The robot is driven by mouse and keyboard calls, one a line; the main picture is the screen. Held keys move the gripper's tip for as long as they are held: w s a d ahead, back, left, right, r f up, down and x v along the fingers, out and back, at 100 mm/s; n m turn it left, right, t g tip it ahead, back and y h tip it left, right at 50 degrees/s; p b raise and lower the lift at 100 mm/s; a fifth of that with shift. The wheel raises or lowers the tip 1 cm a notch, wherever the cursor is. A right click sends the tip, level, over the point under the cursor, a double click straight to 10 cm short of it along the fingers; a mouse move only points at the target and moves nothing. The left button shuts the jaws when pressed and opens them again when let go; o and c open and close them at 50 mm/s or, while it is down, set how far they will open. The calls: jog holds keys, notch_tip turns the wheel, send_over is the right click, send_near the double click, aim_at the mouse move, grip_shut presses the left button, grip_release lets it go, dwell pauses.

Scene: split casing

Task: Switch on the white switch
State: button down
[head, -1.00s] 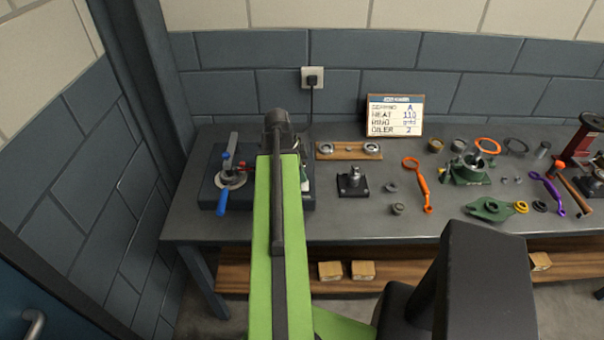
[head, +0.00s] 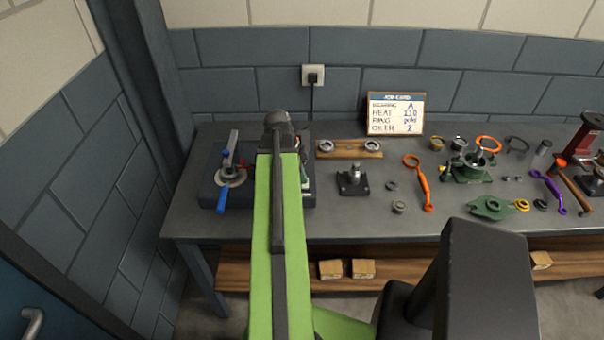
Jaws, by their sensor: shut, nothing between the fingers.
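No white switch can be made out for sure. Small pale and green parts (head: 304,174) show just right of my arm on the dark base block at the left of the bench; my arm covers much of that spot. My green arm reaches forward over this block, and its dark far end hangs above the block's back edge. My gripper's fingers are hidden behind the arm, so I cannot see whether they touch anything.
A clamp with a blue handle (head: 222,200) and grey lever stands left of my arm. Right of it are a wooden strip (head: 348,155), a black block with a metal post (head: 353,181) and an orange wrench (head: 426,194). A card (head: 395,114) stands by the wall.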

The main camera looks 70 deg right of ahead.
jog(key=d+p+v, duration=0.2)
jog(key=p+v, duration=1.1)
jog(key=shift+s+a+r, duration=0.2)
jog(key=shift+a+r, duration=0.15)
jog(key=shift+r, duration=0.2)
jog(key=w+a+f+n+t+b, duration=0.1)
jog(key=w+a+f+n+b, duration=0.25)
jog(key=w+a+n, duration=0.65)
jog(key=w+a+f+n+t+b, duration=0.15)
jog(key=w+a+f+n, duration=0.3)
jog(key=w+a, duration=0.9)
jog(key=w+a+f+n+b, duration=0.1)
jog(key=a+n, duration=0.4)
jog(key=a, duration=0.5)
jog(key=w+a+f+n+y+b, duration=0.1)
jog(key=w+a+n, duration=0.3)
jog(key=a, duration=0.6)
jog(key=w+a+f+n+y+b, duration=0.1)
jog(key=w+a+f+n+b, duration=0.1)
jog(key=a+n, duration=0.6)
jog(key=w+a+b, duration=0.1)
jog(key=a, duration=0.2)
